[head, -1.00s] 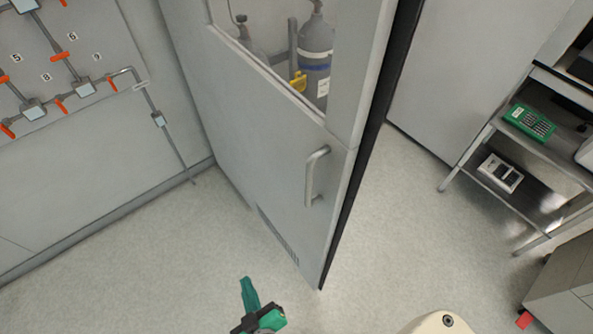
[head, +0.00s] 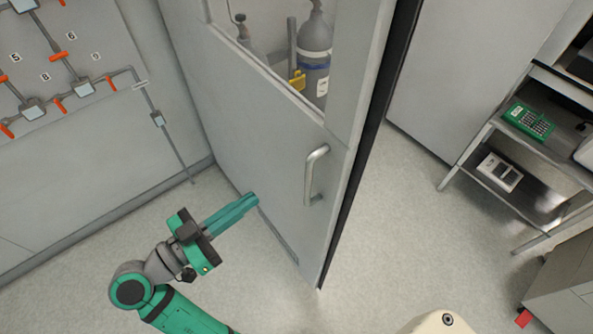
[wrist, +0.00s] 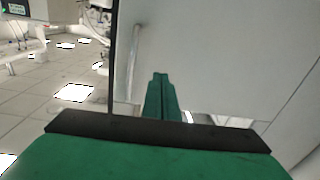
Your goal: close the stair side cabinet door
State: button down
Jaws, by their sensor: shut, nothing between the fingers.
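The cabinet door (head: 260,165) stands open in the head view, swung out over the floor, with a window in its upper part. Its metal bar handle (head: 314,175) is near the free edge on the right. The handle (wrist: 133,70) also shows upright in the wrist view, left of the fingers. My gripper (head: 252,199) is shut and empty. Its green fingers point at the door's outer face, to the left of the handle. I cannot tell whether the tips touch the door. The fingers (wrist: 160,80) also show in the wrist view against the pale door panel.
Gas cylinders (head: 315,55) show through the door window. A wall panel with orange valves (head: 58,55) is at left. A metal shelf (head: 530,165) with a green device (head: 528,121) stands at right. Floor between door and shelf is clear.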

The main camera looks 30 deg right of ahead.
jog(key=d+r+m+g, duration=0.1)
jog(key=d, duration=1.2)
jog(key=shift+d, duration=0.25)
jog(key=shift+w+d, duration=0.1)
jog(key=shift+w, duration=0.05)
